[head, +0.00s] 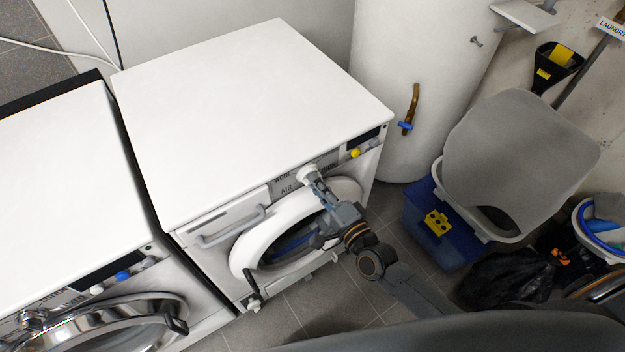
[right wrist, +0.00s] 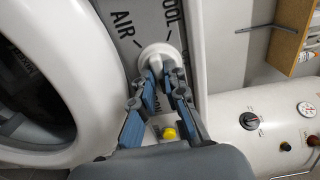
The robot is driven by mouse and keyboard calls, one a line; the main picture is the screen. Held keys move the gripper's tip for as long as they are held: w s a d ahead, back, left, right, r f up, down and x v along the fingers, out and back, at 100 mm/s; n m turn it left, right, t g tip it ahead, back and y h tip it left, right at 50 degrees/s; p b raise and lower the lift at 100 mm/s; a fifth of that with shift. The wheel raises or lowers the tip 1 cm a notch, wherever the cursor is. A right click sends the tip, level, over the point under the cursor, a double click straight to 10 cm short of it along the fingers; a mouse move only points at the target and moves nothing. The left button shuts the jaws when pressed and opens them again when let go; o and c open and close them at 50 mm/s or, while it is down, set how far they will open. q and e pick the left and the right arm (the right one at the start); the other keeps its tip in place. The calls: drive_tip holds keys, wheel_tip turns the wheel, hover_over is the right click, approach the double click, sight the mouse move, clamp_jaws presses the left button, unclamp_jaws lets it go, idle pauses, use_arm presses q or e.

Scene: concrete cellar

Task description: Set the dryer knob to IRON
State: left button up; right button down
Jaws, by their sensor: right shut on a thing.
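The white dryer (head: 245,110) stands in the middle of the head view, its round door (head: 250,245) on the front. Its white knob (head: 307,174) sits on the upper front panel, and the right wrist view shows it close up (right wrist: 157,54). My right gripper (head: 316,184) is shut on the knob, with its blue-grey fingers (right wrist: 164,75) on either side of the knob's grip. AIR and WOOL are readable beside the knob; another label is partly hidden behind the fingers. Which label the knob points to I cannot tell. My left gripper is not in view.
A yellow button (head: 355,153) sits on the panel right of the knob. A second machine (head: 65,190) stands at the left. A white boiler (head: 410,70) is behind right.

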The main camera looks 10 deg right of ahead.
drive_tip(key=shift+w+r+m, duration=0.1)
drive_tip(key=shift+r+m, duration=0.05)
drive_tip(key=shift+m, duration=0.35)
drive_tip(key=shift+m+b, duration=0.35)
drive_tip(key=shift+m, duration=0.35)
drive_tip(key=shift+m+b, duration=0.4)
drive_tip(key=shift+m, duration=1.2)
